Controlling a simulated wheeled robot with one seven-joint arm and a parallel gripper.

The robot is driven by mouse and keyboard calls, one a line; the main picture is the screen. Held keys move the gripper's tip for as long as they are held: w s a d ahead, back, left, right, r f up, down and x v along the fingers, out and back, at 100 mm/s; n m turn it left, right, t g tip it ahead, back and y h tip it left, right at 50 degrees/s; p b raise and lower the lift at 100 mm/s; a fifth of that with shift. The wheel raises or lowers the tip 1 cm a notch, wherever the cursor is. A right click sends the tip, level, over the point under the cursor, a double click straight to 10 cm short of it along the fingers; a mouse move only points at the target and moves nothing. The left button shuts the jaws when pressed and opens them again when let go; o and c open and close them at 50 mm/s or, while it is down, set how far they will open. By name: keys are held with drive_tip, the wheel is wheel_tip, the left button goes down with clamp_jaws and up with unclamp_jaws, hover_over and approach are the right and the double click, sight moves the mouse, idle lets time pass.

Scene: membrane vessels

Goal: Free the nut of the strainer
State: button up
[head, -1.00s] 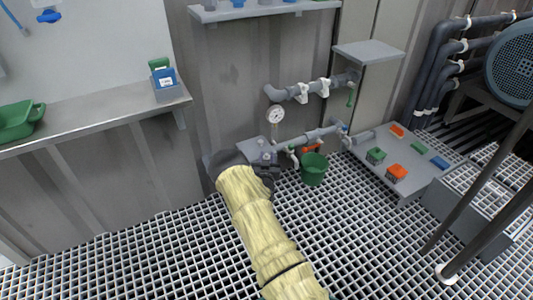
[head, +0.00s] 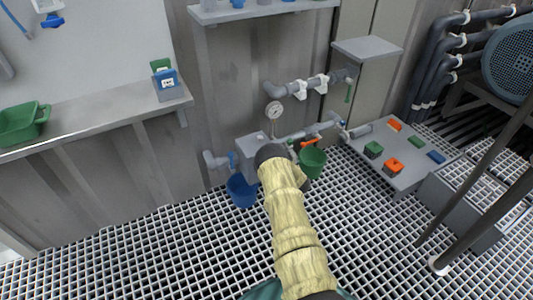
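My arm, in a pale yellow sleeve, reaches from the bottom of the head view to the pipe assembly at the wall. Its dark wrist covers part of that assembly, and my gripper is hidden behind it. A grey pipe run (head: 318,128) with a round gauge (head: 274,110) above it shows beyond the wrist. An orange handle (head: 310,141) sits on the pipework. A grey box-like housing (head: 248,150) is left of the wrist. I cannot make out the strainer or its nut for certain.
A blue bucket (head: 241,190) and a green bucket (head: 312,162) are below the pipes. A low grey platform (head: 408,176) with coloured blocks is to the right. A bench (head: 90,122) with a green tray (head: 22,124) is at left. Dark poles (head: 480,190) cross the right side.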

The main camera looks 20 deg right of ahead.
drive_tip(key=shift+o, duration=0.2)
drive_tip(key=o, duration=1)
drive_tip(key=shift+c, duration=0.2)
drive_tip(key=p+v, duration=0.6)
drive_tip(key=v, duration=1.1)
drive_tip(key=shift+s, duration=0.2)
drive_tip(key=shift+d, duration=0.1)
